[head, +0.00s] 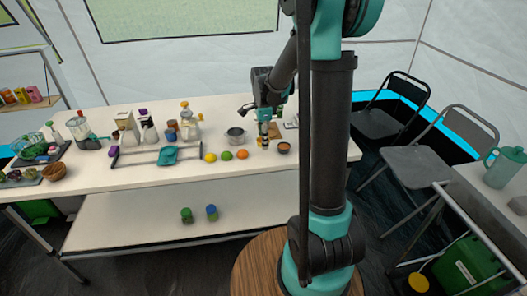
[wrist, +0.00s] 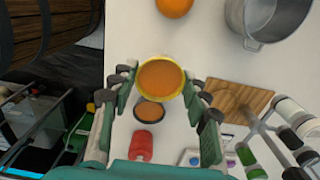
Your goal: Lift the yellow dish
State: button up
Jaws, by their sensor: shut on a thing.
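The yellow dish (wrist: 182,91) is round with a yellow rim and orange-brown contents. It sits between the fingertips of my gripper (wrist: 161,88) in the wrist view, one finger on each side. My gripper is shut on it. In the head view my gripper (head: 263,134) points down over the right part of the table, and the yellow dish (head: 262,142) shows small at its fingertips. Whether the dish touches the tabletop is hard to tell.
A dark dish (wrist: 149,113) with similar contents is close by, partly behind the yellow dish in the wrist view. A metal pot (head: 235,136), an orange (head: 242,154) and a wooden board (wrist: 230,100) are near. A red item (wrist: 141,145) lies beyond the dark dish.

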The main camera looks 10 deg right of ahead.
jog(key=shift+r, duration=2.45)
